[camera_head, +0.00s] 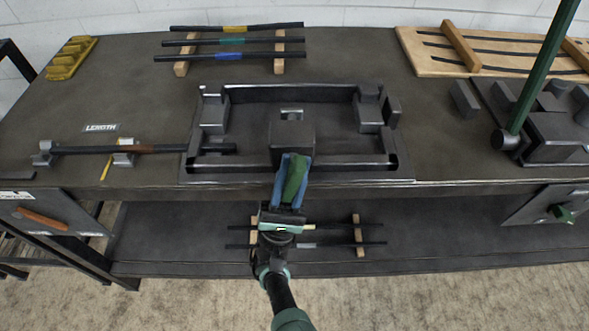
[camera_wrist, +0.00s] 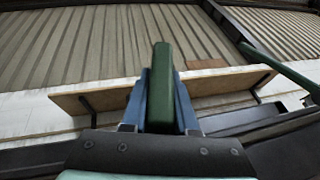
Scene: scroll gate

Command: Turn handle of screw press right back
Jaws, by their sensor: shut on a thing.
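My gripper (camera_head: 294,163) is at the front middle of the bench, its blue fingers shut on a green handle (camera_head: 295,178). The green handle (camera_wrist: 163,85) also stands up between the blue fingers in the wrist view. Its far end meets or lies close to a dark block (camera_head: 291,138) in the grey fixture frame (camera_head: 290,92); the exact joint is hidden. Another, long green lever (camera_head: 543,65) rises at a tilt from a dark press-like fixture (camera_head: 556,130) at the right, apart from my gripper. I cannot tell from the pictures which one is the right screw press.
A dark rod (camera_head: 95,150) lies on supports at the left. Colour-banded rods (camera_head: 232,42) rest on wooden strips at the back. A slotted wooden board (camera_head: 425,55) is at the back right. A lower shelf (camera_head: 150,245) is under the bench.

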